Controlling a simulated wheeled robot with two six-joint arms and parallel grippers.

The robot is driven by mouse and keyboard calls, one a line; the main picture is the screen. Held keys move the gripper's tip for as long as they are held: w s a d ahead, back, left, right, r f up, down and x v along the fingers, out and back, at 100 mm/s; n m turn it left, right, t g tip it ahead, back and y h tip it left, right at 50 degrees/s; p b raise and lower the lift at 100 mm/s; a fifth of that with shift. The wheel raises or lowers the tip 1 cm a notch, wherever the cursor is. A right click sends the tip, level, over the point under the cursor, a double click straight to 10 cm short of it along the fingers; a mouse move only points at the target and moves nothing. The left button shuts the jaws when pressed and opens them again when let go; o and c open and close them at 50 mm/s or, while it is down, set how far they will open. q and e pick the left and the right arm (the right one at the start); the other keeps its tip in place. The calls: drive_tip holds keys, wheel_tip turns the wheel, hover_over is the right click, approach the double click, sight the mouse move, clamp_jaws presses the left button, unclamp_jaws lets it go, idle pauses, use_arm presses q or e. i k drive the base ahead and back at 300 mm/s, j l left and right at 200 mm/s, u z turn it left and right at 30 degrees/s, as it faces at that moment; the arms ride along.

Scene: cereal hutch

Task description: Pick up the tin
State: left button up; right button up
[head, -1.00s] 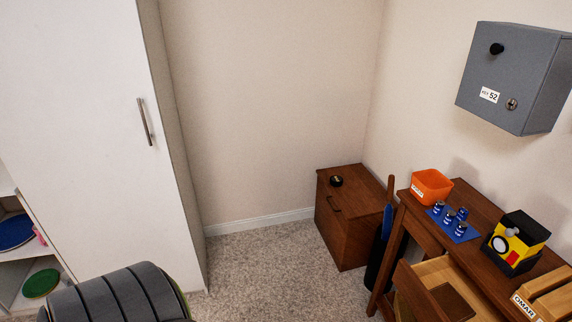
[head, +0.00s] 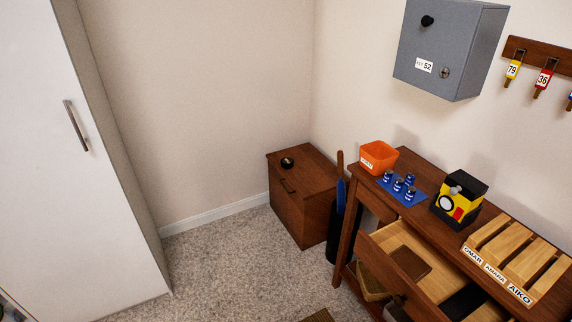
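No object is clearly marked as the tin. A small round black object (head: 287,163), perhaps a tin, sits on top of the low brown cabinet (head: 318,178). Several small blue cylinders with pale bands, like little cans (head: 398,184), stand on a blue mat (head: 419,195) on the wooden desk (head: 408,160). Neither of my grippers is in view.
The desk also bears an orange bin (head: 378,157), a yellow and black box (head: 459,200) and a slotted wooden rack (head: 513,254). Its drawer (head: 436,262) stands open. A grey wall box (head: 448,50) hangs above. A white wardrobe (head: 70,200) stands left; the carpet (head: 235,265) between is clear.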

sight(287, 163)
drive_tip(key=i+z, duration=0.2)
drive_tip(key=z, duration=0.2)
drive_tip(key=i+j+z, duration=0.15)
drive_tip(key=z, duration=0.3)
